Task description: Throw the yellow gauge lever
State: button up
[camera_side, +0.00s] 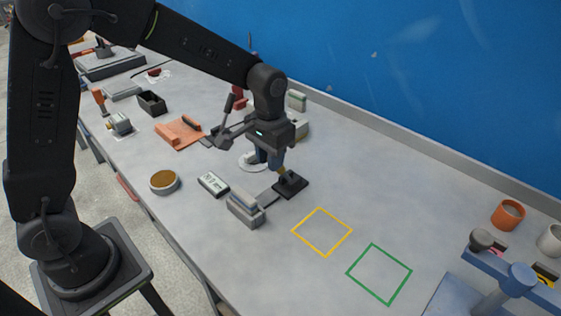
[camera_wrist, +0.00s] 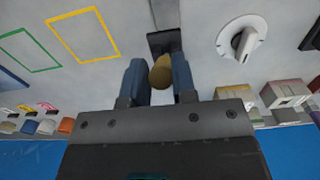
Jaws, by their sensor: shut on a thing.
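The yellow gauge lever (camera_side: 282,171) stands up from a black base plate (camera_side: 291,186) on the grey table, in the middle of the side view. In the wrist view the lever's rounded yellow-tan end (camera_wrist: 162,72) sits between my two blue fingers, with part of the dark base (camera_wrist: 164,42) beyond it. My gripper (camera_side: 277,165) points down over the base and is shut on the lever; it also shows in the wrist view (camera_wrist: 158,80). My fingers hide part of the lever in the side view.
A white dial with a knob (camera_wrist: 242,38) lies close beside the lever. A grey block (camera_side: 246,208) and a small display box (camera_side: 213,185) stand nearby. Yellow (camera_side: 321,231) and green (camera_side: 379,273) outlined squares are empty. A blue stand (camera_side: 517,277) is at the right.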

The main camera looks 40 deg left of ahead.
jog(key=shift+w+r, duration=0.5)
jog(key=shift+w, duration=0.4)
jog(key=shift+w+r, duration=0.35)
jog(key=shift+w, duration=0.45)
jog(key=shift+w+r, duration=0.2)
jog(key=shift+w, duration=0.5)
jog(key=shift+w+r, duration=0.15)
jog(key=shift+w, duration=0.55)
